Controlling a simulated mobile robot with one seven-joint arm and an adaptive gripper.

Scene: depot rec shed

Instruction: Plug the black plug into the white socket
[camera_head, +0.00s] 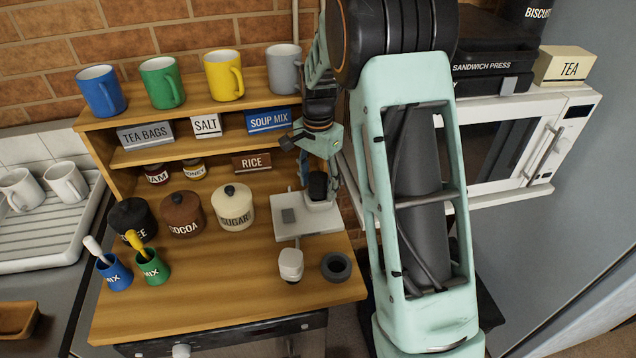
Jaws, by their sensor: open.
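A dark upright piece, seemingly the black plug (317,186), shows just below my gripper (312,141). It appears at a small white block, possibly the white socket (321,207), on the right part of a white plate (296,228). I cannot tell whether the dark piece is seated in the block or only in front of it. My gripper is open, and its fingers are partly hidden by my arm.
A dark round ring or cup (336,266) stands near the counter's front right. Coffee, cocoa and sugar pots (232,210) stand left of the plate. A wooden shelf (140,155) holds mugs and labelled signs behind. A microwave (520,145) is at the right.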

